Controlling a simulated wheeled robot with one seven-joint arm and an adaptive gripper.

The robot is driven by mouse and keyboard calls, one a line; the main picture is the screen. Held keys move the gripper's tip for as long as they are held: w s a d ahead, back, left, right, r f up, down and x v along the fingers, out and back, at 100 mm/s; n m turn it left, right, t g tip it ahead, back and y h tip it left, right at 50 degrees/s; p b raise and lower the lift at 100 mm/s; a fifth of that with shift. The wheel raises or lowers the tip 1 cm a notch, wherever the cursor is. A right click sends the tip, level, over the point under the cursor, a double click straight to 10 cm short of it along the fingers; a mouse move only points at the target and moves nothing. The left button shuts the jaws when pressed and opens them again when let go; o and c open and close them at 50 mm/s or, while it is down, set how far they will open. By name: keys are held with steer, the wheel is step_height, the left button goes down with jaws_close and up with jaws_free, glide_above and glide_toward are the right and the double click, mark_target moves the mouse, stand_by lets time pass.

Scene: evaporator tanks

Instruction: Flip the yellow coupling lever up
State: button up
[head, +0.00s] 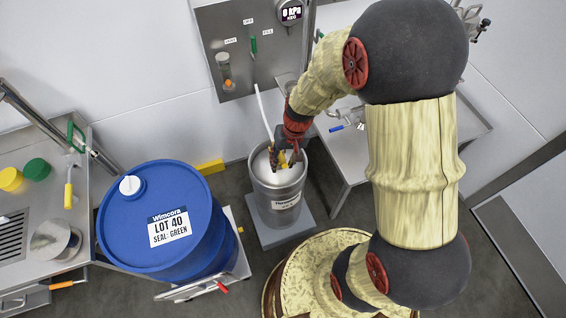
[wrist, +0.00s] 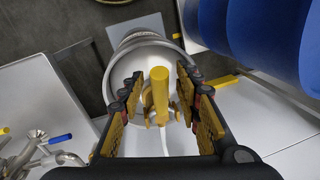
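The yellow coupling lever (wrist: 159,92) stands on the coupling at the top of a steel keg. In the head view the lever (head: 289,157) is small and partly hidden by my gripper. The steel keg (head: 277,200) sits on a grey square base. My gripper (wrist: 160,84) is open, with one finger on each side of the lever. In the wrist view gaps show between the lever and both fingers. In the head view my gripper (head: 287,152) points down over the keg's top.
A blue drum (head: 160,255) labelled LOT 40 stands left of the keg on a cart. A grey panel (head: 238,75) with a green-handled valve is behind. A steel table (head: 400,150) with fittings is to the right. A white hose (head: 264,112) runs down to the keg.

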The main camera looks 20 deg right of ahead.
steer(key=c, duration=0.3)
jaws_close()
stand_by(0.7)
